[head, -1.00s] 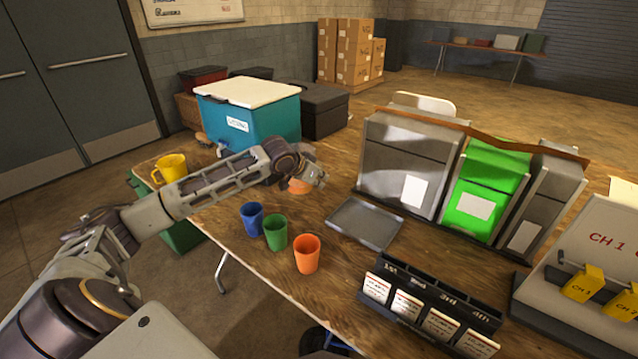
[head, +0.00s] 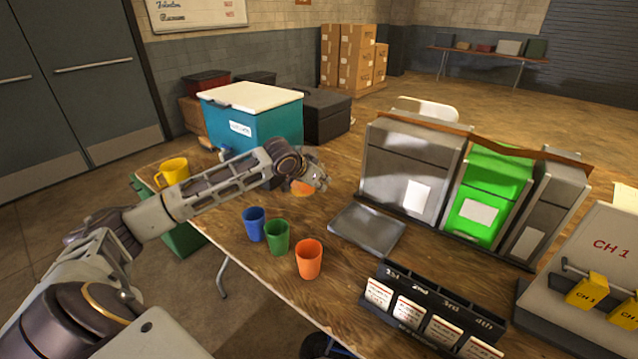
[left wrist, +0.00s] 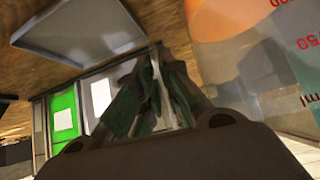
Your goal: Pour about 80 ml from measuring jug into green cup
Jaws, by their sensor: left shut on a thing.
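The green cup (head: 277,238) stands upright on the wooden table, between a blue cup (head: 254,224) and an orange cup (head: 308,258). My left gripper (head: 318,178) is behind the cups, over the table's middle, apart from the green cup. It is shut on the measuring jug, mostly hidden in the head view; an orange patch (head: 302,188) shows just below the gripper. In the left wrist view the clear jug (left wrist: 283,65) with red markings fills the right side, close beside the fingers (left wrist: 150,95). Its liquid level cannot be read. My right gripper is out of view.
A grey tray (head: 367,230) lies right of the cups. Grey and green bins (head: 487,205) stand behind it. A labelled rack (head: 430,310) is at the front. A yellow mug (head: 173,172) and a teal cooler (head: 252,125) are at the left and back.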

